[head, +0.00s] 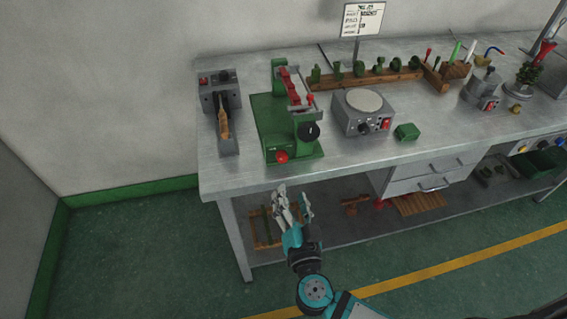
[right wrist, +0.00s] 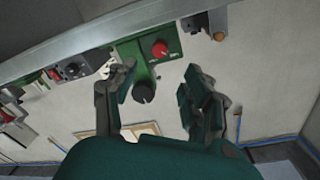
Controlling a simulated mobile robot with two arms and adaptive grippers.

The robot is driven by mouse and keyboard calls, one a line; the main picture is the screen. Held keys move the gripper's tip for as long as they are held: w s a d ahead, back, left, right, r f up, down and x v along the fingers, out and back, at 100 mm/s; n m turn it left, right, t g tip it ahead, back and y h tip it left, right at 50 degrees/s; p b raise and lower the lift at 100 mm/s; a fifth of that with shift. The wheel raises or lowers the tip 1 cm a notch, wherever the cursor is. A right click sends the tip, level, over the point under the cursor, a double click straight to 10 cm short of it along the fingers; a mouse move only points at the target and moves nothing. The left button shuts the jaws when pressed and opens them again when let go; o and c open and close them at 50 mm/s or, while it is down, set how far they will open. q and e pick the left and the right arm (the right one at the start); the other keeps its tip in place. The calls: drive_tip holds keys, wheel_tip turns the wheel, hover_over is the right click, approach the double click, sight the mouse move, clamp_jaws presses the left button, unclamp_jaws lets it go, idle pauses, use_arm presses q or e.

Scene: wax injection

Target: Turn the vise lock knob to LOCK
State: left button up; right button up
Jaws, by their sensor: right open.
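The green vise machine (head: 268,118) stands near the left end of the bench, with red parts on top. It has a round black knob (head: 309,131) on its right front and a red knob (head: 281,156) low on its front. The right wrist view also shows the black knob (right wrist: 143,92) and the red knob (right wrist: 159,49). I cannot read any LOCK mark. My right gripper (head: 293,194) is open and empty, in front of the bench edge and below the vise in the head view. It touches neither knob. My left gripper is out of view.
A grey device (head: 220,100) stands left of the vise. A round-topped grey unit (head: 363,112), a small green block (head: 407,132) and a wooden rack (head: 350,84) are to its right. The bench edge (head: 340,170) lies between gripper and vise. Wooden items sit on the lower shelf.

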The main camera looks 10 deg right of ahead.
sight(282, 161)
drive_tip(key=w, duration=1.1)
drive_tip(key=shift+d, duration=0.1)
clamp_jaws()
